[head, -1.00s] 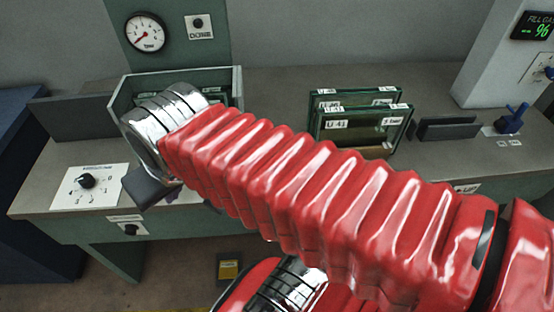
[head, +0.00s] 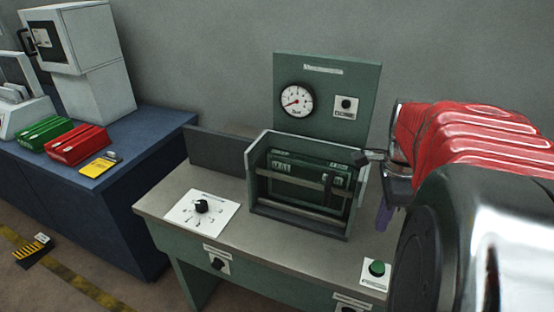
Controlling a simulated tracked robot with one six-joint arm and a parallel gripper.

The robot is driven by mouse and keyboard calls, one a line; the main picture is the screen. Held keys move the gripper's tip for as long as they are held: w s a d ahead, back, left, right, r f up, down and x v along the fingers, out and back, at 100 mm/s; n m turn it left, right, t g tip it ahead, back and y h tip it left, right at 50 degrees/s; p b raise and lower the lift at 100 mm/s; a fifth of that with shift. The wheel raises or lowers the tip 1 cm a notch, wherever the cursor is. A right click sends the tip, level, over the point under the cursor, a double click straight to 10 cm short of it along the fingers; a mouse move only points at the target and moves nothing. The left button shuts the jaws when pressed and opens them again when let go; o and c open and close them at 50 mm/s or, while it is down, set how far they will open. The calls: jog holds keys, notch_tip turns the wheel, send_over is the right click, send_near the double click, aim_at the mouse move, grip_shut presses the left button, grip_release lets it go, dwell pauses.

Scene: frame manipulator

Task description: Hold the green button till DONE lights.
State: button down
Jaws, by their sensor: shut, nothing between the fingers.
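The green button (head: 377,268) is a round cap on a white plate at the front right of the bench, in plain view. The DONE indicator (head: 346,104) on the green back panel is dark. My gripper (head: 368,157) shows as a small dark tip at the right edge of the bench's open box. It is shut and empty, above and behind the button and apart from it. My wrist and red arm sleeve hide the rest of it.
The open box (head: 257,163) holds dark framed plates. A gauge (head: 296,101) reads low. A black knob (head: 201,206) sits on a white card at left. A blue table (head: 160,126) carries green and red boxes. My arm hides the bench's right side.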

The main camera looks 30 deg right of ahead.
aim_at(378, 267)
jog(key=d+m, duration=0.1)
jog(key=s+d, duration=0.1)
jog(key=m, duration=0.1)
jog(key=shift+s+d+f+m, duration=0.3)
jog(key=shift+d+f, duration=0.05)
jog(key=shift+d, duration=0.05)
notch_tip(378, 267, down, 14)
jog(key=shift+f, duration=0.1)
dwell(0.5)
jog(key=shift+s+a+f, duration=0.1)
jog(key=shift+a+f, duration=0.05)
jog(key=shift+f, duration=1.05)
dwell(0.5)
dwell(2.6)
notch_tip(378, 267, up, 15)
jog(key=shift+w+d+f, duration=0.15)
jog(key=shift+w+d, duration=0.1)
dwell(0.4)
